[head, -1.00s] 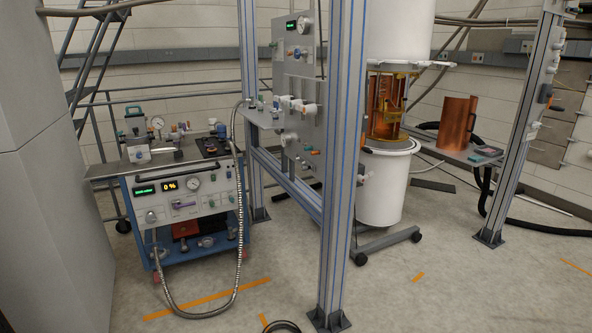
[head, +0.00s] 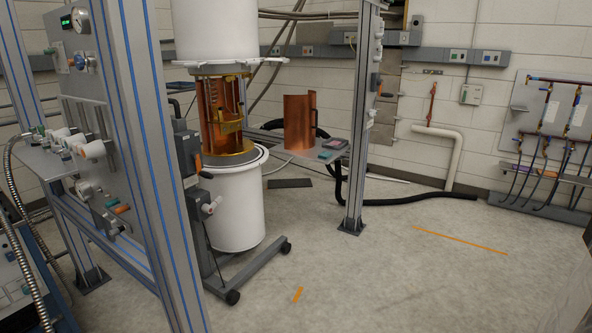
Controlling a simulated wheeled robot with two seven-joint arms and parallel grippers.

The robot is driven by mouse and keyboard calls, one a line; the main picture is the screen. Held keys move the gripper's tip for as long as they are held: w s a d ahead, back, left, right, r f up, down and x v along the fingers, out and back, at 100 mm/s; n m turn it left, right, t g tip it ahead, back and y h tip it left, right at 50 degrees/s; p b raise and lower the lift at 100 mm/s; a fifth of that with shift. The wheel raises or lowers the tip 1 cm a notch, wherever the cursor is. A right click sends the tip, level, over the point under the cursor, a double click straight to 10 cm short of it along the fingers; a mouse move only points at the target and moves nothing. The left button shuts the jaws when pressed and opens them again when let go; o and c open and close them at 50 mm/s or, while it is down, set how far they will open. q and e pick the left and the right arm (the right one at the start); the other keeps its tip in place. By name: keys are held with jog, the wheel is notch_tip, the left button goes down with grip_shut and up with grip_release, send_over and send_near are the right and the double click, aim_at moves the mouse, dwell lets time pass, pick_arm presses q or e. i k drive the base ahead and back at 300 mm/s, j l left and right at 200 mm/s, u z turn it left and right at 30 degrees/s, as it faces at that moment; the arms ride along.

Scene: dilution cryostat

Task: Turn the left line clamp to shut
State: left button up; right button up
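I cannot pick out the left line clamp for certain in the head view. A wall panel (head: 552,118) at the far right carries copper-coloured pipes and several dark hoses, but its fittings are too small to tell apart. A grey valve panel (head: 88,110) on the frame at the left bears white knobs (head: 92,150), a gauge and small coloured handles. Neither of my grippers is in view.
A blue-striped frame post (head: 150,170) stands close at the left. Behind it is the cryostat's white can (head: 234,205) with a wheeled base (head: 250,272). A copper cylinder (head: 299,122) rests on a shelf. A black hose (head: 425,199) lies along the floor. Open floor (head: 400,280) fills the right.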

aim_at(220, 109)
jog(key=i+l+u, duration=0.35)
jog(key=i+l, duration=0.15)
jog(key=i+l+u, duration=0.4)
jog(key=i+l, duration=0.25)
